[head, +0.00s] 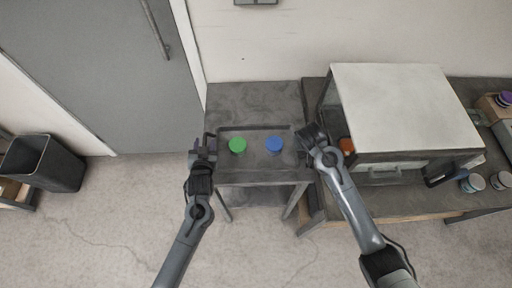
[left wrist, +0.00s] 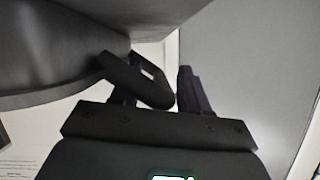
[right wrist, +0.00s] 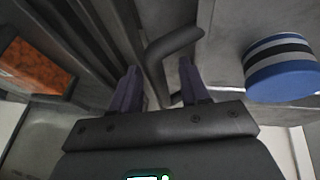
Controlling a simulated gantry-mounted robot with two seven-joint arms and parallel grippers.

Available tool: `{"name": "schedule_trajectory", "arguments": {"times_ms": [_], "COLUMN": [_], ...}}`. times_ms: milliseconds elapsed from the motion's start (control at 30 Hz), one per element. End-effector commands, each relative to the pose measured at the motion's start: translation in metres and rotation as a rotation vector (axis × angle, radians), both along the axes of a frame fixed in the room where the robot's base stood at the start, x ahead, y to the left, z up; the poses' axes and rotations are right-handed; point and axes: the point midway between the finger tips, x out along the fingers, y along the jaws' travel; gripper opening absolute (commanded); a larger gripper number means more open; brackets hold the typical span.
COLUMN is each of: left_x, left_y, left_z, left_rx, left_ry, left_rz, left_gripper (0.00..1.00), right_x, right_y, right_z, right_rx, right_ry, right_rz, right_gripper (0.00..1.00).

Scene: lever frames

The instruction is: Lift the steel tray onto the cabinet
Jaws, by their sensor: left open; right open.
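The dark steel tray (head: 254,150) lies flat on a small grey table, with a green-topped can (head: 237,146) and a blue-topped can (head: 274,145) on it. The cabinet (head: 405,108), with a pale top and a front handle, stands to the right. My left gripper (head: 203,146) is open at the tray's left end; in the left wrist view a dark handle (left wrist: 142,78) reaches between its fingers. My right gripper (head: 312,136) is open at the right end; in the right wrist view a bent handle (right wrist: 176,43) lies between and beyond its fingertips. Contact cannot be told.
An orange object (head: 347,146) sits close to my right gripper, by the cabinet's left side. Several small cans (head: 476,183) stand right of the cabinet. The cabinet top is clear. A black bin (head: 44,162) stands at far left, and the floor in front is open.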

Motion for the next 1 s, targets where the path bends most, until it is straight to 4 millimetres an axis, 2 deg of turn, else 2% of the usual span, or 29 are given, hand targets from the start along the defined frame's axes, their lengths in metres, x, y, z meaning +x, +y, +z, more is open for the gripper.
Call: {"name": "schedule_trajectory", "arguments": {"times_ms": [233, 533, 1000], "left_x": [0.0002, 0.0001, 0.0007], "left_y": [0.0002, 0.0002, 0.0003], "left_z": [0.0001, 0.0, 0.002], "left_rx": [0.0, 0.0, -0.001], "left_ry": [0.0, 0.0, -0.003], "left_rz": [0.0, 0.001, 0.001], "left_gripper": [0.45, 0.0, 0.0], "right_x": [0.0, -0.0001, 0.0004], "right_y": [-0.0002, -0.0002, 0.0], "right_z": [-0.0003, -0.0002, 0.0014], "right_rx": [0.0, 0.0, 0.0], "right_ry": [0.0, 0.001, -0.001], "right_rz": [0.0, 0.0, -0.001], "right_gripper": [0.45, 0.0, 0.0]}}
